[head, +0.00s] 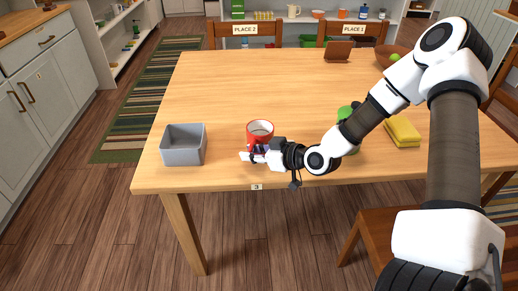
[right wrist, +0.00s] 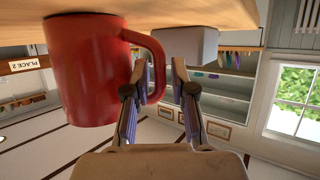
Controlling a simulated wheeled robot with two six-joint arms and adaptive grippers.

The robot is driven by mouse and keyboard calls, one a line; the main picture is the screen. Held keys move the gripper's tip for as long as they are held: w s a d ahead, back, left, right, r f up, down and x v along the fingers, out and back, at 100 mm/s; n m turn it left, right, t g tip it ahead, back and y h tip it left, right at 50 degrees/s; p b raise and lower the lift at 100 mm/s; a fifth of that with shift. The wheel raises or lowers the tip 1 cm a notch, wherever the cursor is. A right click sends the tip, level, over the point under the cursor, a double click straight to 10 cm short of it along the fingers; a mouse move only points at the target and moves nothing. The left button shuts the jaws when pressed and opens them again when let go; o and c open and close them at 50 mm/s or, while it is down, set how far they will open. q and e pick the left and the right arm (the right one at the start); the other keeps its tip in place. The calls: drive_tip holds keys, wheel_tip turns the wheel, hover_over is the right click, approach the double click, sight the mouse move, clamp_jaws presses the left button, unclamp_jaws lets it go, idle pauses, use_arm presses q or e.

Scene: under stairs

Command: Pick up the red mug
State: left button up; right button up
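The red mug (head: 260,129) stands upright near the front edge of the wooden table, right of the grey bin. In the right wrist view, turned upside down, the mug (right wrist: 85,68) fills the left side with its handle pointing right. My right gripper (head: 256,154) is at the mug's near side, low over the table. In the wrist view its fingers (right wrist: 160,78) are apart, with the outer part of the handle between them. One finger overlaps the handle's loop; contact is not clear. My left gripper is not in view.
The grey bin (head: 184,145) stands left of the mug; it also shows in the wrist view (right wrist: 188,46). A green object (head: 346,115) is partly hidden behind my right arm. A yellow sponge-like block (head: 402,131) lies farther right. The table's (head: 250,80) middle is clear.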

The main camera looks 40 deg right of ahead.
drive_tip(key=shift+w+a+f, duration=0.15)
drive_tip(key=shift+w, duration=0.15)
clamp_jaws()
drive_tip(key=shift+r, duration=0.2)
